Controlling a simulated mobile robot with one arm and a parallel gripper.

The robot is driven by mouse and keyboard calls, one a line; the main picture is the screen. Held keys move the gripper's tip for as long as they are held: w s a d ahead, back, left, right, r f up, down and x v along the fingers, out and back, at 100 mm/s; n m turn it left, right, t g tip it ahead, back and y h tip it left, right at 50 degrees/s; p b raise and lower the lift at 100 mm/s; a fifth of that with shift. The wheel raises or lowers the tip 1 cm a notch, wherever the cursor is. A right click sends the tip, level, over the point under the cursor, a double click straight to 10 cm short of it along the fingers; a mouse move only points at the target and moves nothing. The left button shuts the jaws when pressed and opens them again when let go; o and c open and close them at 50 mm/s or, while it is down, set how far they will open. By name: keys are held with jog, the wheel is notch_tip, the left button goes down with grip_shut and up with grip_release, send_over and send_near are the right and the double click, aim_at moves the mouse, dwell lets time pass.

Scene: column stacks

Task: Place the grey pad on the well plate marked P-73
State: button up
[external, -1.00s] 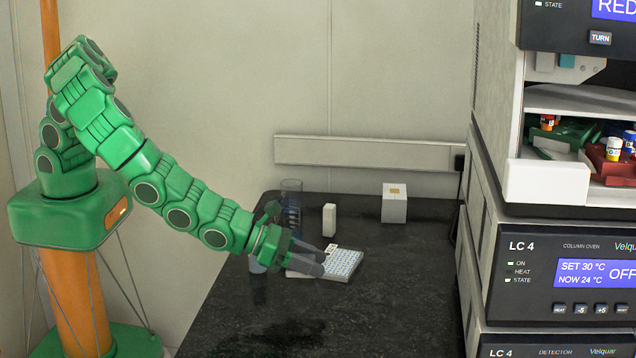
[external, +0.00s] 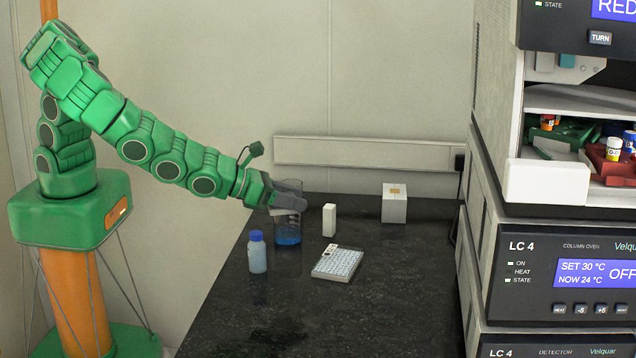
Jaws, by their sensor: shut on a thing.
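My gripper (external: 290,197) is raised in front of the clear beaker's upper part, above the left back of the bench. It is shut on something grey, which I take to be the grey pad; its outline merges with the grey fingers. No other grey pad shows on the bench. A white well plate (external: 338,265) with a small label at its far left corner lies flat on the bench, below and to the right of my gripper, clear of it. The label is too small to read.
A beaker of blue liquid (external: 288,236) stands under my gripper. A blue-capped bottle (external: 258,255) is left of the plate. A slim white block (external: 329,220) and a pale cube (external: 394,204) stand behind it. Instruments (external: 560,275) rise at the right. The front bench is clear.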

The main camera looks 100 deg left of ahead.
jog(key=s+a+y, duration=0.1)
jog(key=s+a, duration=0.1)
jog(key=a, duration=0.1)
send_over(345, 263)
jog(key=s, duration=0.2)
jog(key=shift+n, duration=0.4)
jog(key=f, duration=0.7)
jog(key=shift+w+a+f, duration=0.1)
jog(key=shift+a+f, duration=0.1)
jog(key=shift+w+d+f, duration=0.15)
jog(key=shift+w+f, duration=0.7)
jog(key=shift+f, duration=1.6)
jog(key=shift+f, duration=0.1)
jog(key=o, duration=1.1)
jog(key=shift+c, duration=0.2)
